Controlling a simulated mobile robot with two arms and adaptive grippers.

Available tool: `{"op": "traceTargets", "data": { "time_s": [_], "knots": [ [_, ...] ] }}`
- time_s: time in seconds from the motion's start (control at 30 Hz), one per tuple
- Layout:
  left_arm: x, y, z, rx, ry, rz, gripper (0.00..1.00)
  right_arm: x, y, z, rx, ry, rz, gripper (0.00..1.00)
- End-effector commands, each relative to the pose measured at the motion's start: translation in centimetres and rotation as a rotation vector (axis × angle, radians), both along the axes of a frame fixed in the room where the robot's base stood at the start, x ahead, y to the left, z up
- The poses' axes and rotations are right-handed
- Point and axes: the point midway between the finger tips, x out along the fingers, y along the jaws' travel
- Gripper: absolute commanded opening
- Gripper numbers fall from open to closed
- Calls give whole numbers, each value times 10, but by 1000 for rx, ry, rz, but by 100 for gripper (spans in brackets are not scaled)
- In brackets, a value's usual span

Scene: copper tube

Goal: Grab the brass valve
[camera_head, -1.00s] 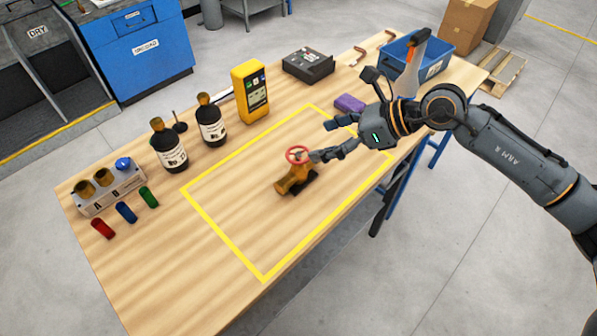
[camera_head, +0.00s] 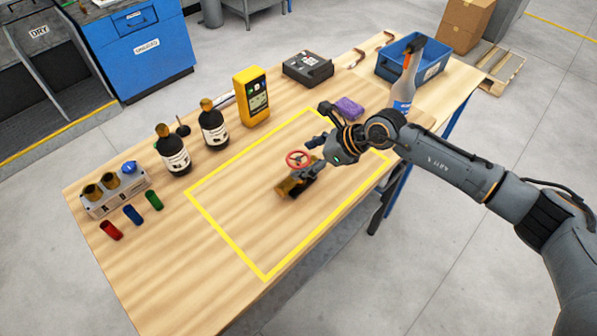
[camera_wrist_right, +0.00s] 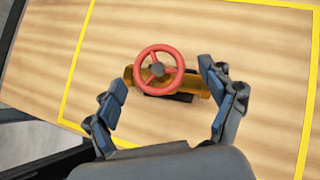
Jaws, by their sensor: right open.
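The brass valve (camera_head: 291,187) with a red handwheel (camera_head: 298,158) lies inside the yellow taped rectangle on the wooden table. It also shows in the right wrist view, the brass body (camera_wrist_right: 194,83) partly under the red wheel (camera_wrist_right: 159,70). My right gripper (camera_head: 311,157) is at the valve, close by the wheel, on its right side. In the right wrist view its open fingers (camera_wrist_right: 161,86) stand on either side of the valve, with a gap to the left finger; contact of the right finger cannot be told. My left gripper is not in view.
Two dark bottles (camera_head: 172,152) and a yellow meter (camera_head: 252,96) stand behind the taped area (camera_head: 226,235). A purple sponge (camera_head: 349,107), a clear bottle (camera_head: 404,85) and a blue bin (camera_head: 432,70) are at the right.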

Motion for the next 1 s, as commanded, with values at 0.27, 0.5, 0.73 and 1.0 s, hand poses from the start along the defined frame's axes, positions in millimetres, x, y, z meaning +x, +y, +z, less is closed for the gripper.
{"op": "traceTargets", "data": {
  "time_s": [0.27, 0.5, 0.73, 1.0],
  "knots": [
    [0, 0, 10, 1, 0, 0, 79, 6, 18, -18, 0, 0, 0, 83],
    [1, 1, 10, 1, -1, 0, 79, 6, 17, -18, 0, 0, 0, 74],
    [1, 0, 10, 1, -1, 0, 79, 6, 17, -18, 0, 0, 0, 28],
    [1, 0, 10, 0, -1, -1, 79, 7, 18, -16, 3, -3, -1, 0]
  ]
}}
